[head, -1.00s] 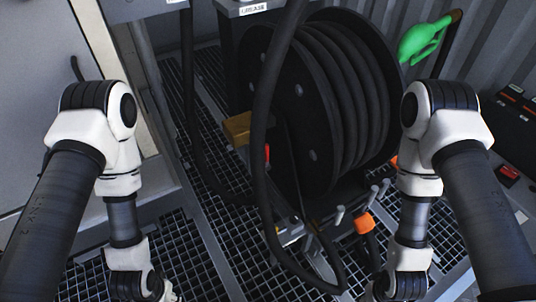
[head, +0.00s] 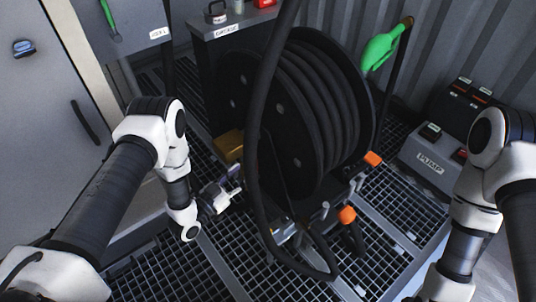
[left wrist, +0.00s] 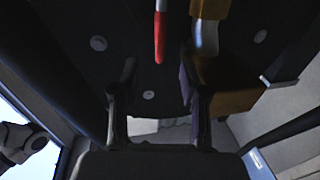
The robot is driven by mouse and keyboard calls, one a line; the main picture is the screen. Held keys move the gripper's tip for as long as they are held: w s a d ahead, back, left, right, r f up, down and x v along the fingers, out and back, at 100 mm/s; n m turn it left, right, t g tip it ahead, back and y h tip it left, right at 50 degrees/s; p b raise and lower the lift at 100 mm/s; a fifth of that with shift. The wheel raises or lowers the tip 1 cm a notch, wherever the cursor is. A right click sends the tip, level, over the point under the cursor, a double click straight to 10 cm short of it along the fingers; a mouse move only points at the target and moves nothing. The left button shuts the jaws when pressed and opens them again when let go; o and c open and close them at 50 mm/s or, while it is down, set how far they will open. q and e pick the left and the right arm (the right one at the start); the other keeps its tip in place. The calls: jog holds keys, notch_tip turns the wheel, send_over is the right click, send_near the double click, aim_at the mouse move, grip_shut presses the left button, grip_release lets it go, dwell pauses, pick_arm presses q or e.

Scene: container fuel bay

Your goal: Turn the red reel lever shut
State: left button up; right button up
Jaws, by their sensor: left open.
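The red lever (left wrist: 160,28) shows in the left wrist view as a narrow red bar with a pale tip, against the dark reel side. It lies ahead of my open left gripper (left wrist: 158,68), in line with the gap between the fingers, and nothing is held. A brass block (left wrist: 226,84) sits right of the lever; it also shows in the head view (head: 229,145). In the head view my left gripper (head: 232,181) is left of the black hose reel (head: 318,115), just below the block. The lever is not clearly visible there. My right gripper is out of view.
A thick black hose (head: 254,170) hangs in a loop in front of the reel, close to my left gripper. Orange-tipped fittings (head: 347,215) stick out at the lower right. A grey pump box (head: 430,160) stands right. Grating (head: 215,260) covers the floor.

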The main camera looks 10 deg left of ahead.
aim_at(255, 162)
pick_arm(q)
jog(key=x, duration=0.2)
jog(key=b+x, duration=0.1)
jog(key=x, duration=0.1)
jog(key=b+x, duration=0.1)
jog(key=x, duration=0.1)
jog(key=shift+w+d+f, duration=0.15)
jog(key=shift+w+f, duration=0.15)
jog(key=shift+w, duration=0.1)
jog(key=shift+y, duration=0.3)
grip_shut()
